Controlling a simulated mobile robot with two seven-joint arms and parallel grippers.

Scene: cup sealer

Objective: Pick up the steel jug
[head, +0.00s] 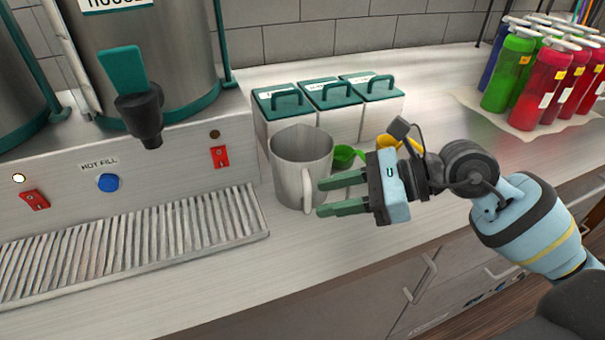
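The steel jug (290,160) stands upright on the counter, just right of the drip tray. It is a grey open-topped jug with its handle (307,187) towards the front right. My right gripper (320,198) comes in from the right, with its two green fingers apart, one above the other in the picture. The fingertips are right by the jug's handle; whether they touch it or have it between them I cannot tell. My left gripper is not in view.
White bins (341,118) with green lids stand behind the jug, with a green scoop (345,155) and a yellow one (393,142) nearby. A dispenser (150,60) and slatted drip tray (140,240) are at left. Coloured bottles (510,70) stand back right. The front counter is clear.

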